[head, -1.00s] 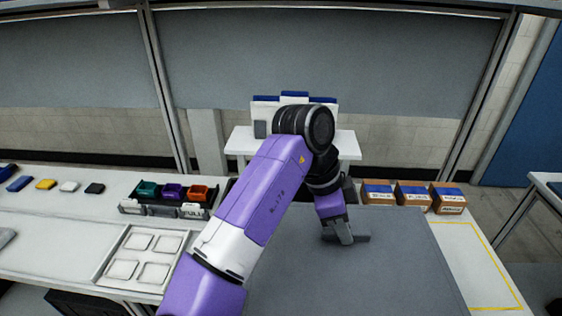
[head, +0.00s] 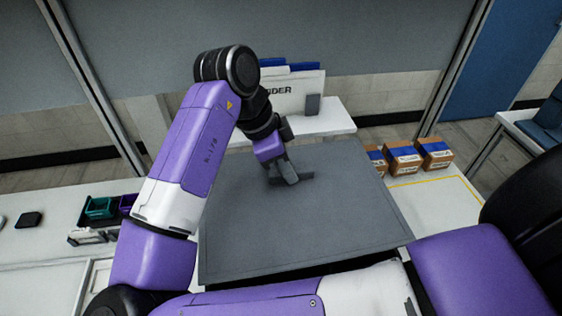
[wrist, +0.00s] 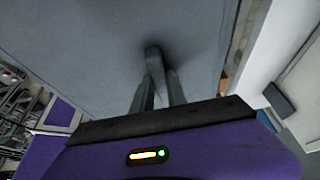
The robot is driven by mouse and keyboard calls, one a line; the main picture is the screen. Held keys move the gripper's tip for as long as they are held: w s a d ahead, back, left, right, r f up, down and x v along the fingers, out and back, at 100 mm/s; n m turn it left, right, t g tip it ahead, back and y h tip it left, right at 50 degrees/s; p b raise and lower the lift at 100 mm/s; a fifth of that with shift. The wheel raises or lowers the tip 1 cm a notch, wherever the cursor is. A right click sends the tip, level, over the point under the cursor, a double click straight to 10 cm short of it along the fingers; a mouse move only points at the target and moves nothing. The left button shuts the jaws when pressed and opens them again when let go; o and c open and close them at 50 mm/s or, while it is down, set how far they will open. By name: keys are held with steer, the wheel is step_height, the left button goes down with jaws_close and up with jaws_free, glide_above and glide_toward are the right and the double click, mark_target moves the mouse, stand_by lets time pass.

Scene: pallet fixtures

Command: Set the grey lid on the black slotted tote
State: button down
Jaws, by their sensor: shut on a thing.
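The grey lid (head: 300,225) is a wide flat panel and fills the middle of the head view. My gripper (head: 287,176) is shut on the lid's handle near its far side. In the wrist view my gripper (wrist: 158,92) has its fingers closed around the upright handle (wrist: 153,62), with the lid's flat surface (wrist: 110,40) behind. The black slotted tote cannot be made out; a dark strip shows below the lid's near edge, but I cannot tell what it belongs to. Whether the lid rests on anything is hidden.
Small cardboard boxes (head: 405,160) stand right of the lid, beside a yellow-outlined area (head: 425,182). A white stand with folders (head: 293,92) is behind. A chair (head: 545,125) stands far right.

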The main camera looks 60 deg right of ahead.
mark_target(274, 174)
steer(key=shift+f+b, duration=2.25)
steer(key=shift+f, duration=0.75)
steer(key=shift+w+a, duration=0.1)
steer(key=shift+f+b, duration=0.55)
steer(key=shift+f, duration=0.1)
steer(key=c, duration=1.3)
jaws_free()
steer(key=shift+o, duration=0.2)
steer(key=shift+r, duration=0.1)
steer(key=v, duration=0.7)
steer(key=shift+w+r+b, duration=0.15)
steer(key=shift+r+b, duration=0.1)
steer(key=shift+b, duration=0.1)
